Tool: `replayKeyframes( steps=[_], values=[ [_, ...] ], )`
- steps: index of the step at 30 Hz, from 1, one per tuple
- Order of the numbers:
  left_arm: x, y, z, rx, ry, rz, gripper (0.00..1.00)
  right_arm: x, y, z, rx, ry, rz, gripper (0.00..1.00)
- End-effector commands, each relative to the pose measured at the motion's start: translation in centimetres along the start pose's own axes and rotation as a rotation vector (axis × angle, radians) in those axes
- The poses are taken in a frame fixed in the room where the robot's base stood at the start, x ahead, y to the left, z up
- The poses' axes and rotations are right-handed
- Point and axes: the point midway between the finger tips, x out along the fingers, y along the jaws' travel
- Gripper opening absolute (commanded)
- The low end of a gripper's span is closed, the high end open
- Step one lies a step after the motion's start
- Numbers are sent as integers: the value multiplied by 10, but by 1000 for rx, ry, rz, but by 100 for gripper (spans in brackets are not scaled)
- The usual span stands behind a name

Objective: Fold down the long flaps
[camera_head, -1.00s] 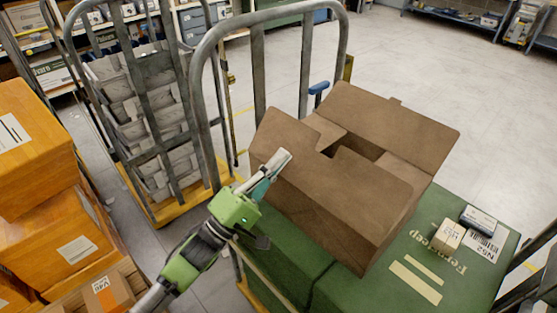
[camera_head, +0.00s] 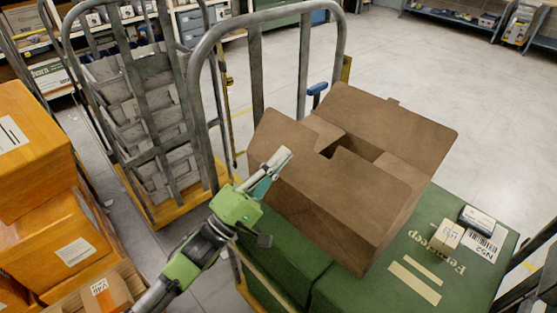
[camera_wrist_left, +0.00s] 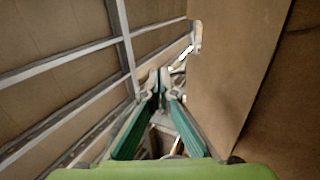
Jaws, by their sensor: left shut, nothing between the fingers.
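An open brown cardboard box (camera_head: 330,223) sits on green cases. Its far long flap (camera_head: 393,125) stands up and leans outward at the back right. Its near long flap (camera_head: 345,188) slopes along the near side, and a gap shows between the two long flaps. A short flap (camera_head: 313,130) at the left end lies inward. My left gripper (camera_head: 284,156) is shut and empty at the left end of the near side. In the left wrist view its fingertips (camera_wrist_left: 161,84) meet beside a cardboard panel (camera_wrist_left: 235,70); contact cannot be told. My right gripper is not in view.
The green case (camera_head: 390,285) also carries a small tan box (camera_head: 447,235) and a dark-topped box (camera_head: 478,217) at right. A grey cart rail (camera_head: 205,110) rises behind and left. Orange boxes (camera_head: 60,210) stand at far left. Open floor (camera_head: 440,70) lies beyond.

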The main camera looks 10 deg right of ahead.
Motion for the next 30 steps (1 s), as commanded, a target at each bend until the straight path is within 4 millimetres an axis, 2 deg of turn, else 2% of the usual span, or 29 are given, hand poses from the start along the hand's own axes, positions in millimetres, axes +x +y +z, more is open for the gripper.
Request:
replayKeyframes(
  steps=[30],
  values=[
    [25,-6,-1,1,0,0,0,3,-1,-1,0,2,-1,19]
  ],
)
